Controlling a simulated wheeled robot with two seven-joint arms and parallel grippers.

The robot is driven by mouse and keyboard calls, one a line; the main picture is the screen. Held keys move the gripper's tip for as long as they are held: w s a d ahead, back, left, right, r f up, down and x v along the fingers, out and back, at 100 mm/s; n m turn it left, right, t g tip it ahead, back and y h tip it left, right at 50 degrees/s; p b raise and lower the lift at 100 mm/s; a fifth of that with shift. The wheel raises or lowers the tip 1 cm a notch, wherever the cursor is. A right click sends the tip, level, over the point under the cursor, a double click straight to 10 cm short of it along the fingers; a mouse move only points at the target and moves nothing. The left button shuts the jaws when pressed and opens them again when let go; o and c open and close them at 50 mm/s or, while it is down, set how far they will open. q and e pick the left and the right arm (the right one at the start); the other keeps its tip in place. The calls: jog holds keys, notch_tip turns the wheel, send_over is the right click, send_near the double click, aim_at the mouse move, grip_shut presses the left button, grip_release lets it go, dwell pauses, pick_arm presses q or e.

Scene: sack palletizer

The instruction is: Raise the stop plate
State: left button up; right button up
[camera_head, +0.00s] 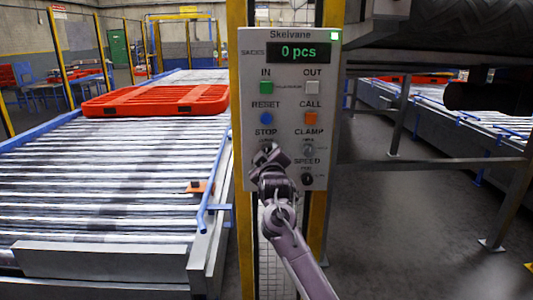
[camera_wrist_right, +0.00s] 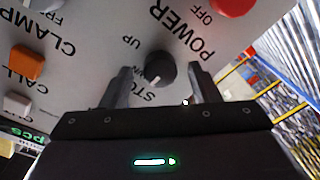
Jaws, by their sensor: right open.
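The grey Skeivane control panel (camera_head: 290,90) stands upright on a yellow post. My right gripper (camera_head: 267,158) is at the panel's lower left, over the STOP control. In the right wrist view a round black knob (camera_wrist_right: 160,69) sits between the two open fingers of my gripper (camera_wrist_right: 161,88), with a gap on each side. STOP and UP are lettered by the knob. A pale mark shows on its lower side. A grey bar (camera_head: 105,262) lies across the near end of the roller conveyor; I cannot tell whether it is the stop plate. My left gripper is out of view.
A red button (camera_wrist_right: 234,5) marked OFF and an orange button (camera_wrist_right: 27,62) are near the knob. A black CLAMP knob (camera_head: 308,150) sits to the right. A red pallet (camera_head: 155,101) lies on the roller conveyor (camera_head: 110,165).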

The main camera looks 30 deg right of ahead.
jog(key=shift+w+d, duration=0.25)
jog(key=shift+w, duration=0.25)
jog(key=c, duration=1)
jog(key=shift+o, duration=0.2)
